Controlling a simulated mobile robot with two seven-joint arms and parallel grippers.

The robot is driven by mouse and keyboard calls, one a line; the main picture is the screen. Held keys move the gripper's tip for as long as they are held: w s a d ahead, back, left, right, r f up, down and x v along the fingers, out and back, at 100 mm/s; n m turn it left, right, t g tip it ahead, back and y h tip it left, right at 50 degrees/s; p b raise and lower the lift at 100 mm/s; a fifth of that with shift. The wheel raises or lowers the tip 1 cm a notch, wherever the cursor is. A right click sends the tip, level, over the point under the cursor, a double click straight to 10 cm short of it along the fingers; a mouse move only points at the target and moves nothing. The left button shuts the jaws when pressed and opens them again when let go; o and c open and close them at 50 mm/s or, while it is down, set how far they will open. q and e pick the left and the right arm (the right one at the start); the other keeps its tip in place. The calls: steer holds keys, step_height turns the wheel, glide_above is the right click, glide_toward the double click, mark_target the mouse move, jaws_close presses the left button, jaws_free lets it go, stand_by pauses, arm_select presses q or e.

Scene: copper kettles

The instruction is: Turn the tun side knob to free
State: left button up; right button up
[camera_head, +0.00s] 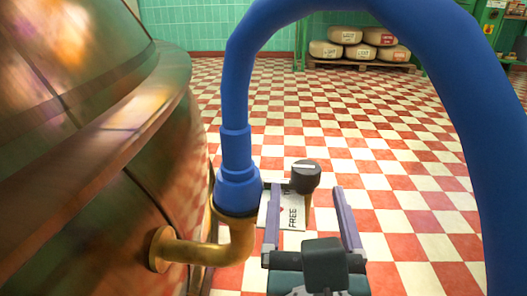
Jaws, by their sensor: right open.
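The tun (90,150), a large copper vessel, fills the left of the head view. A black knob (305,178) with a pale line across its top sits beside the tun, to the right of the blue hose. Below it is a white label plate (293,216) reading "FREE", partly hidden behind the knob and my finger. My right gripper (308,192) is open, its two pale purple fingers pointing away from me with the knob between or just beyond their tips. I cannot tell whether they touch it. My left gripper is out of view.
A thick blue hose (236,150) rises from a brass elbow pipe (215,248) on the tun and arches over to the right edge. Several sacks (362,40) lie on a pallet by the far wall. The checkered floor (390,140) between is clear.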

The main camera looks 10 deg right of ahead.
mark_target(307, 183)
steer(key=b+x, duration=0.1)
steer(key=x, duration=0.5)
steer(key=shift+d, duration=0.1)
jaws_close()
stand_by(0.5)
